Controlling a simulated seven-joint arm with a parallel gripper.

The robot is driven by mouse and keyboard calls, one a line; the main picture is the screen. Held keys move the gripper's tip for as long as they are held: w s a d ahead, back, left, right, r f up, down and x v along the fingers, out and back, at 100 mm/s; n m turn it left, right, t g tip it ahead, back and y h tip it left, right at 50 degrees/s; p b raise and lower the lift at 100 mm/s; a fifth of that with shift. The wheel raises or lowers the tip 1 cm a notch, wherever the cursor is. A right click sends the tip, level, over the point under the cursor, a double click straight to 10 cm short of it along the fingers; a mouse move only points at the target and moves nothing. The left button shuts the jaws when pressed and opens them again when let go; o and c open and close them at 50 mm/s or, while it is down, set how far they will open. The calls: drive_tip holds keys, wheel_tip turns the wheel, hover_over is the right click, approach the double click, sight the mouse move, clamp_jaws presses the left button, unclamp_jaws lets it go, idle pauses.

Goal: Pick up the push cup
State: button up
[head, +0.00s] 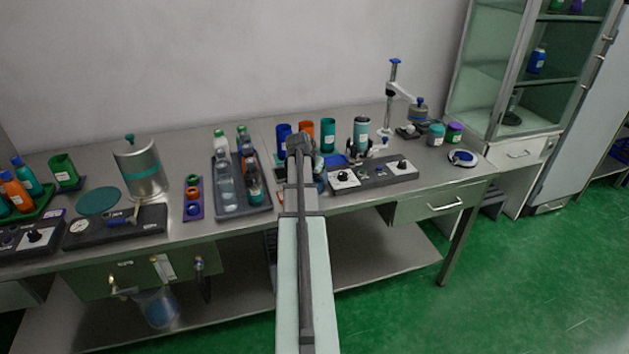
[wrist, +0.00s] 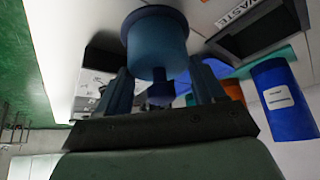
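A blue-teal cup-shaped piece with a short stem and a small darker knob, which looks like the push cup (wrist: 157,40), shows in the wrist view. It stands in line with the gap between my fingers. My gripper (wrist: 163,88) is open, with a finger on each side of the stem and knob. I see gaps between the fingers and the knob; contact with the wider cup cannot be told. In the head view my arm hides the gripper and most of this spot; only a bit of teal shows beside the arm.
A labelled blue cup (wrist: 285,100) and an orange cup (wrist: 232,88) stand close by; they also show at the bench back beside a teal cup (head: 328,128). A dark box marked WASTE (wrist: 262,30) is near. A grey control panel (head: 374,176) lies right, a bottle tray (head: 240,208) left.

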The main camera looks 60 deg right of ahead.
drive_tip(key=c, duration=0.6)
drive_tip(key=shift+r, duration=0.1)
